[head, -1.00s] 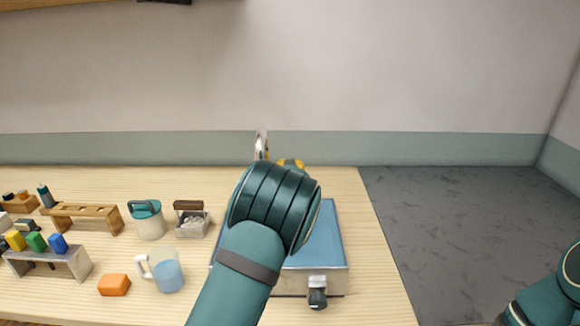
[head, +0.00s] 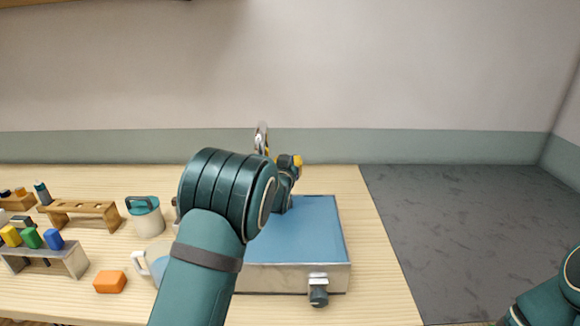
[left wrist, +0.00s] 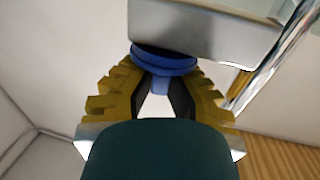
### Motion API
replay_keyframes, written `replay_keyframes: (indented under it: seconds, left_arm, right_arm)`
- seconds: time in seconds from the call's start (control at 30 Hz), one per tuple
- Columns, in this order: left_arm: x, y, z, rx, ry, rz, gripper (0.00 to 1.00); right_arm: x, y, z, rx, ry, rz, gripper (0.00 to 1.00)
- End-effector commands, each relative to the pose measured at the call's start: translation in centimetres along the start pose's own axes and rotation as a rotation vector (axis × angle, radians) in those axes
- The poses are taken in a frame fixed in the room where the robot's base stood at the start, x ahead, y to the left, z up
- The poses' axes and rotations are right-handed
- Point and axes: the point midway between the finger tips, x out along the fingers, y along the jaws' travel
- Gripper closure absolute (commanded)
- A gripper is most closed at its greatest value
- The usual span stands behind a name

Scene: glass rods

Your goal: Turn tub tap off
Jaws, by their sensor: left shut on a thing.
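The tub (head: 320,225) is a shallow metal-sided box with a blue inside, on the right part of the wooden table. A shiny metal tap (head: 262,138) rises at its back left. My left gripper (head: 290,163) is at the tub's far side, close to the tap, mostly hidden by my arm. In the left wrist view, its yellow fingers (left wrist: 163,76) are closed around a round blue knob (left wrist: 163,58) beneath a metal block (left wrist: 200,28). A dark outlet knob (head: 318,297) sits on the tub's front wall. My right gripper is out of view.
Left of the tub stand a lidded jar (head: 147,217), a partly hidden pitcher (head: 142,262), an orange block (head: 110,282), a wooden rack (head: 80,207) and a grey stand with coloured blocks (head: 75,262). The grey floor (head: 450,240) at right is clear.

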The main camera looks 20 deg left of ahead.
Motion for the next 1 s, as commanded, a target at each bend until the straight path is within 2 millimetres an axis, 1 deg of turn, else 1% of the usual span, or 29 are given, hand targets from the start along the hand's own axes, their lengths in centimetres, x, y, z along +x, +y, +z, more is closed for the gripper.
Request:
replay_keyframes:
  seconds: [0.03,0.2,0.37,0.6,0.8,1.0]
  left_arm:
    - [0.0,-0.5,0.0,-0.004,0.005,0.026,1.00]
    - [0.1,-0.6,-0.1,-0.003,0.006,0.147,1.00]
    - [0.1,-0.7,-0.2,-0.002,0.005,0.256,1.00]
    - [0.2,-0.7,-0.3,-0.001,0.004,0.384,1.00]
    - [0.2,-0.6,-0.4,-0.001,0.005,0.447,1.00]
    - [0.2,-0.5,-0.3,-0.001,0.006,0.473,1.00]
  right_arm:
    - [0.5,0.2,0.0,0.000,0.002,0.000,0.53]
    - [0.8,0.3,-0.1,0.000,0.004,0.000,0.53]
    - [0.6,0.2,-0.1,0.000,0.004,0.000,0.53]
    - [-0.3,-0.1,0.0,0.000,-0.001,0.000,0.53]
    - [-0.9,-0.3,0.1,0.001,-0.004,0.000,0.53]
    - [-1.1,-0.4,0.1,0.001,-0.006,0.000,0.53]
